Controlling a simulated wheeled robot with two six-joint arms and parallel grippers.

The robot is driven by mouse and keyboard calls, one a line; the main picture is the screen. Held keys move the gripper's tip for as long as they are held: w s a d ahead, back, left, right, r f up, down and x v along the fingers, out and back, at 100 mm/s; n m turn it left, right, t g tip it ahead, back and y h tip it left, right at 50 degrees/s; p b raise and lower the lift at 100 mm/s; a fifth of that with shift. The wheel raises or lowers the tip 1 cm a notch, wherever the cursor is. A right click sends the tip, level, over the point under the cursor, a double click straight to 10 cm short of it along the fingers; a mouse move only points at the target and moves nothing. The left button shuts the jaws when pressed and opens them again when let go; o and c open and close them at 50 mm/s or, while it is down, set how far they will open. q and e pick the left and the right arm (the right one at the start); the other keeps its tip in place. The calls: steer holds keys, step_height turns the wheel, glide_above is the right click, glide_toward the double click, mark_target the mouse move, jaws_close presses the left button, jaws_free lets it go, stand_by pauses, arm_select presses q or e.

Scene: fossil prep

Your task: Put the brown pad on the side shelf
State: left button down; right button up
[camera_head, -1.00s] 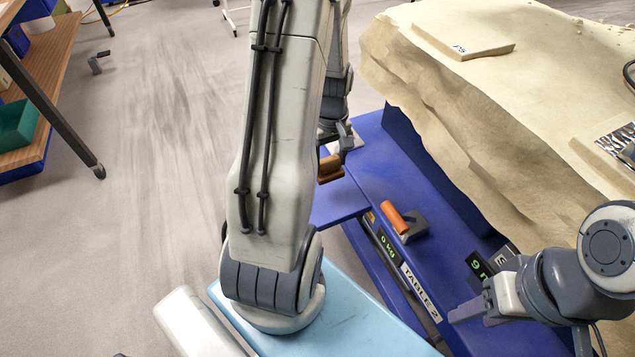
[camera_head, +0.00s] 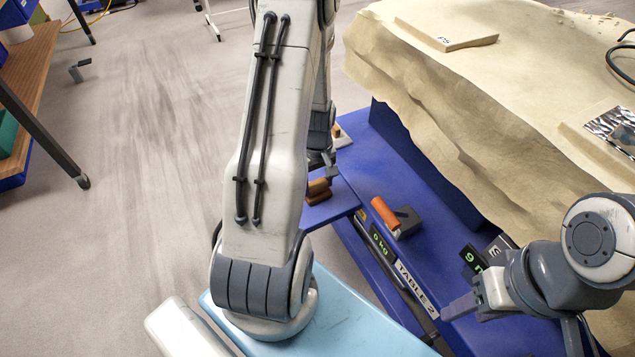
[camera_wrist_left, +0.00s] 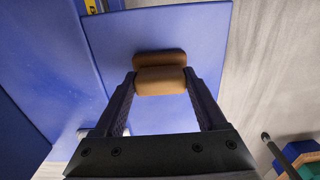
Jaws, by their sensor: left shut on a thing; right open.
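The brown pad (camera_head: 318,187) shows just below my left gripper (camera_head: 323,166) in the head view, over the blue side shelf (camera_head: 338,208). In the left wrist view the pad (camera_wrist_left: 160,80) sits between the fingertips of my left gripper (camera_wrist_left: 160,84), which is shut on it. A lighter brown part faces me, with a darker brown part beyond it. The shelf (camera_wrist_left: 205,30) spreads flat behind the pad; whether they touch I cannot tell. My right gripper (camera_head: 460,308) is open and empty at the lower right. My left arm hides part of the shelf's surroundings.
An orange-handled grey tool (camera_head: 385,213) lies on the blue table (camera_head: 425,222) beside the shelf. A pale rock mass (camera_head: 480,110) fills the right. A small light block (camera_head: 342,137) lies behind the left gripper. Floor on the left is mostly clear.

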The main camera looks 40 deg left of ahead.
mark_target(318, 183)
arm_select(q)
jaws_free()
steer(key=shift+f, duration=0.1)
step_height(318, 183, up, 12)
steer(key=p, duration=0.2)
steer(key=shift+r+p, duration=0.2)
steer(key=shift+p, duration=0.1)
steer(key=s+d+r+m, duration=0.1)
steer(key=d+r+m, duration=0.35)
steer(key=d, duration=0.55)
steer(key=s+d+r+m, duration=0.1)
steer(key=d+r+m, duration=0.3)
steer(key=d, duration=0.5)
steer(key=s+d+r+m+h, duration=0.1)
steer(key=s+d+r+m, duration=0.1)
steer(key=s+d+m, duration=0.9)
steer(key=s+m, duration=0.1)
steer(key=s, duration=0.2)
steer(key=shift+d+r, duration=0.25)
steer(key=shift+r, duration=0.05)
steer(key=shift+m, duration=0.25)
